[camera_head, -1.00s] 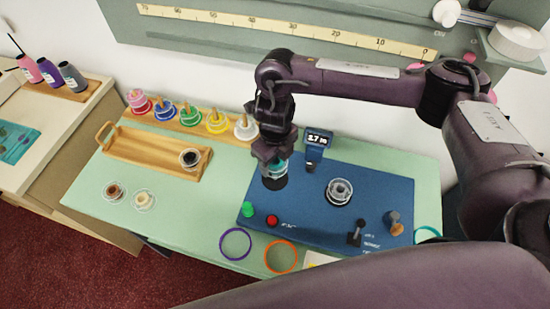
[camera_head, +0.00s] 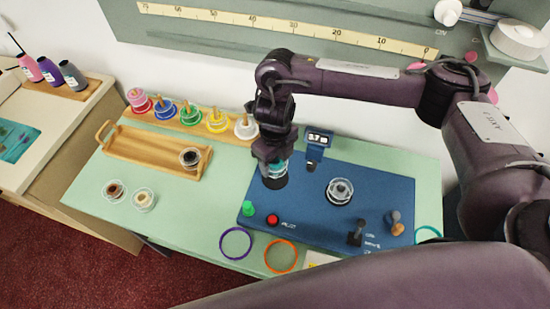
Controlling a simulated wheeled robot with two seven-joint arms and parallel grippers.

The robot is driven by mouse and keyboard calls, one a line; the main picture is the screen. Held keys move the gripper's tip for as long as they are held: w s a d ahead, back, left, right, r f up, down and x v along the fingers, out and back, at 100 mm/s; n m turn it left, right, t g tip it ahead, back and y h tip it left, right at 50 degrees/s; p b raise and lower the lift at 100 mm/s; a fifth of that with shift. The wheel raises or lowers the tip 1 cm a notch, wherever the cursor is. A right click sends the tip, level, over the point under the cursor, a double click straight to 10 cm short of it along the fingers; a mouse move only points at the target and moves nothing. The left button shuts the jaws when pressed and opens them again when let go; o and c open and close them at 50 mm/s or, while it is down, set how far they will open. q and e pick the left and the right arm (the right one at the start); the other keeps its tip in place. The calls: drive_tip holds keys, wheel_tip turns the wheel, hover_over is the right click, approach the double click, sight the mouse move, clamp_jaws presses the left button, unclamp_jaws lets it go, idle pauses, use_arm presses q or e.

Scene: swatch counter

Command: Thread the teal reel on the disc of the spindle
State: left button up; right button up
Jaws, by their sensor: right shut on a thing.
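The teal reel (camera_head: 280,166) is held in my right gripper (camera_head: 274,160), which is shut on it and points down over the left part of the blue machine. The gripper hides much of the reel. A dark round disc (camera_head: 274,183), which looks like the spindle's disc, shows just below the reel. I cannot tell whether the reel is around the spindle or touching the disc. Another dark disc with a clear reel (camera_head: 340,188) stands to the right on the blue base (camera_head: 310,215). My left gripper is not in view.
A small display (camera_head: 318,138) stands behind the held reel. Green (camera_head: 249,208) and red (camera_head: 272,220) knobs and a black lever (camera_head: 356,234) are on the base. A wooden tray (camera_head: 135,152), several coloured reels and loose rings surround the machine.

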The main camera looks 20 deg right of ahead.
drive_tip(key=shift+f+b, duration=0.8)
drive_tip(key=shift+f, duration=0.3)
drive_tip(key=o, duration=1)
drive_tip(key=shift+o, duration=0.2)
wheel_tip(320, 180, up, 7)
drive_tip(key=p, duration=0.6)
drive_tip(key=shift+r+p, duration=0.1)
drive_tip(key=shift+p, duration=0.2)
